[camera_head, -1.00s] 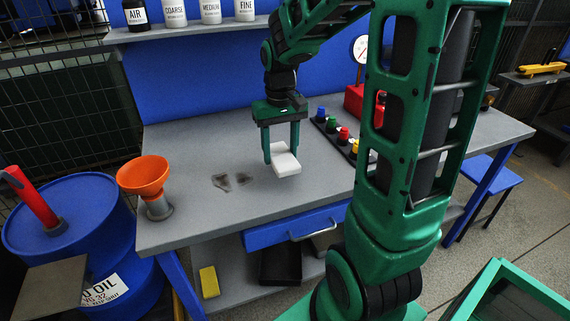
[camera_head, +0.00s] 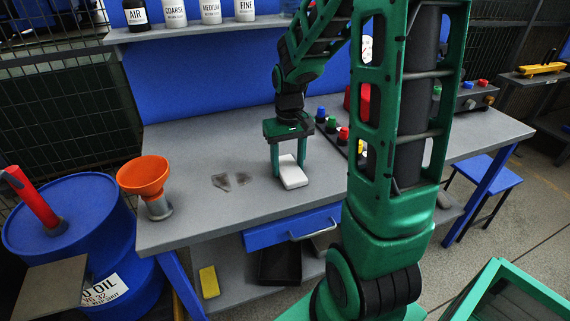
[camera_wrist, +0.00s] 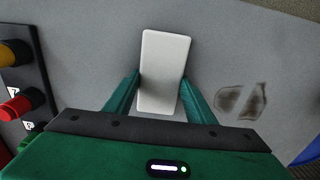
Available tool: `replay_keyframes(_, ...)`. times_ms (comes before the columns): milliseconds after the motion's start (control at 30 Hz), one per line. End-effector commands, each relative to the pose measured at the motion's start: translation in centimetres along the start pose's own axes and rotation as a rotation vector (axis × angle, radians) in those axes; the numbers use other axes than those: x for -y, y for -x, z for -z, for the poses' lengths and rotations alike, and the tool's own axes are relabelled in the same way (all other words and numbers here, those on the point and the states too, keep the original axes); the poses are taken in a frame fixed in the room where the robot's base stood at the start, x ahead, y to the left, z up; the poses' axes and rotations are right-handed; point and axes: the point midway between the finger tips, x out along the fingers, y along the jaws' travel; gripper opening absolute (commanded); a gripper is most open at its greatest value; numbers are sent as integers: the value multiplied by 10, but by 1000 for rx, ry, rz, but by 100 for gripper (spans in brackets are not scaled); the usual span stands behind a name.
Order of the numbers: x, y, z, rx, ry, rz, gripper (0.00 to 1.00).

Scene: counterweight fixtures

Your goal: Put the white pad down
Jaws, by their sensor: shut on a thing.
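The white pad (camera_head: 291,175) is at the grey workbench top (camera_head: 225,205), right of two dark stains. It also shows in the wrist view (camera_wrist: 163,72), lying flat between my fingers. My gripper (camera_head: 288,172) points down over the bench and is shut on the pad, one finger on each side. In the wrist view my fingers (camera_wrist: 159,95) touch the pad's long sides near its lower half. The pad is very low, at or just above the bench; I cannot tell whether it touches.
Dark stains (camera_head: 231,180) mark the bench left of the pad. An orange funnel (camera_head: 143,176) stands at the bench's left end. A rack of coloured knobs (camera_head: 332,126) is behind and right of my gripper. Bare bench lies in front of the pad.

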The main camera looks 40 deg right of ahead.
Motion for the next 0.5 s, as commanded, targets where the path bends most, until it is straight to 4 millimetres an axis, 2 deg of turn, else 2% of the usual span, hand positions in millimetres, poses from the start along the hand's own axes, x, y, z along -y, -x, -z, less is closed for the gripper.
replay_keyframes(167,0,-6,-1,3,0,0,29)
replay_keyframes(200,0,-6,-1,2,0,0,59)
replay_keyframes(233,0,-6,-1,3,0,0,67)
replay_keyframes(400,1,-6,-1,5,0,0,68)
replay_keyframes(500,1,1,-1,4,1,0,69)
